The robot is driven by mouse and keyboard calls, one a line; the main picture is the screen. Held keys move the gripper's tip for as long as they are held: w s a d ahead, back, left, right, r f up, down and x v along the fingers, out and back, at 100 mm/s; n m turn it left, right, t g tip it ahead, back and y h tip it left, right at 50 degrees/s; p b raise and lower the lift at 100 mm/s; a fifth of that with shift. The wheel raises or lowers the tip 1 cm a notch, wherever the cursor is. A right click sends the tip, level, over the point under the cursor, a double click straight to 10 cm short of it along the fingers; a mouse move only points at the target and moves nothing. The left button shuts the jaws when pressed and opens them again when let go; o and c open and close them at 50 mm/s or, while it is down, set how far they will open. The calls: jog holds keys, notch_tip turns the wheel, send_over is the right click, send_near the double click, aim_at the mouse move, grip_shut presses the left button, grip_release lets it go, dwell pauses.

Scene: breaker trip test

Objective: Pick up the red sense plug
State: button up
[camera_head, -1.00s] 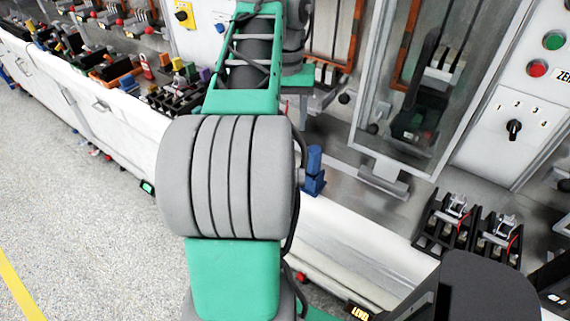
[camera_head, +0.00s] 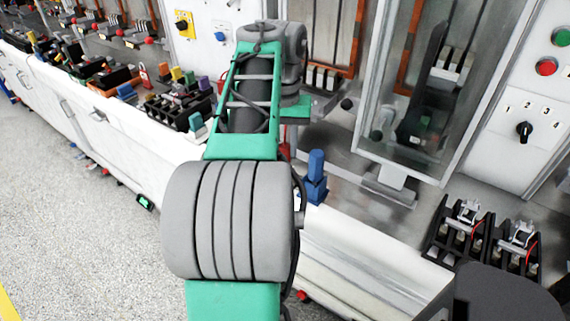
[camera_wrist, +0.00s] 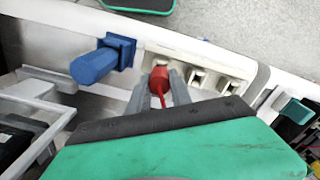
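The red sense plug (camera_wrist: 159,78), with a thin red lead, shows in the wrist view at a white holder with several slots (camera_wrist: 205,77). My gripper (camera_wrist: 160,84) has one grey finger on each side of the plug, very close to it. Whether the fingers press on it is unclear, and so is how deep the plug sits in the holder. In the head view my arm hides the gripper. A small patch of red (camera_head: 285,150) shows there just left of the blue plug.
A blue plug (camera_wrist: 104,60) stands beside the red one; it also shows in the head view (camera_head: 316,178). A teal block (camera_wrist: 296,110) is to the right in the wrist view. A glazed cabinet door (camera_head: 440,110) stands beyond, with black holders (camera_head: 460,230) at right.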

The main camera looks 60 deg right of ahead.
grip_shut()
dwell(0.5)
